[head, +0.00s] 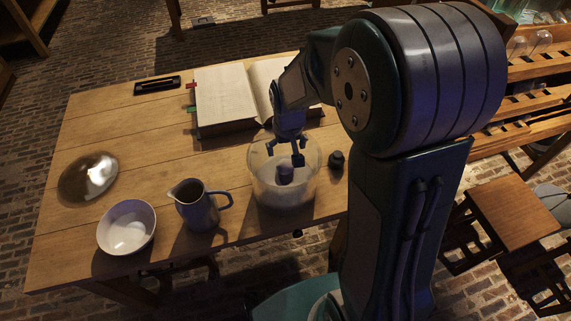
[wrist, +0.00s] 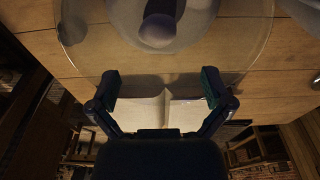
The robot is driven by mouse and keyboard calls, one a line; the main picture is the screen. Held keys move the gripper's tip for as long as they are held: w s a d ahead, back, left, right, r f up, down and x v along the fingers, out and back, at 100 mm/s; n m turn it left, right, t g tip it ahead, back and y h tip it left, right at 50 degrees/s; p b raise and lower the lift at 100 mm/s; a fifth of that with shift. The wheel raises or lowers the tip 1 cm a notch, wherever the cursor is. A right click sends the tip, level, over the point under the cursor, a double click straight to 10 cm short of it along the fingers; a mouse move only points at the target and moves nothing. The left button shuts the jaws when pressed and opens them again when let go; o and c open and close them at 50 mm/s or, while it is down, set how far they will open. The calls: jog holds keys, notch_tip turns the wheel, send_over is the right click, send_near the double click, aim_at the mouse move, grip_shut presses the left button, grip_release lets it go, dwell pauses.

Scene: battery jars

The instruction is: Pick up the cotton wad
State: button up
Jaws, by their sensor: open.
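A large clear glass jar (head: 262,190) stands near the table's front edge; its curved rim also shows in the wrist view (wrist: 262,45). Inside it is a dark purplish upright piece (head: 286,174) with a paler rounded end in the wrist view (wrist: 157,30). I cannot tell whether this is the cotton wad, and no other wad is clearly visible. My gripper (head: 284,154) points down at the jar's mouth, above the upright piece. Its two fingers are spread with nothing between them in the wrist view (wrist: 160,80).
An open book (head: 222,95) lies behind the jar. A grey pitcher (head: 198,208), a white bowl (head: 127,228) and a shiny dome (head: 88,178) stand to the left. A small dark knobbed object (head: 336,160) is close on the jar's right.

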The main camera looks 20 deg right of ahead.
aim_at(286, 163)
jog(key=f, duration=0.4)
jog(key=shift+w+f, duration=0.3)
jog(key=shift+f, duration=0.05)
jog(key=shift+w+d+f, duration=0.1)
jog(key=shift+w+f, duration=0.15)
jog(key=shift+f, duration=0.6)
jog(key=shift+w+d+f, duration=0.1)
jog(key=shift+w+f, duration=0.1)
jog(key=shift+f, duration=0.6)
jog(key=shift+w+f, duration=0.25)
jog(key=shift+f, duration=0.6)
jog(key=c, duration=0.9)
jog(key=shift+r, duration=0.1)
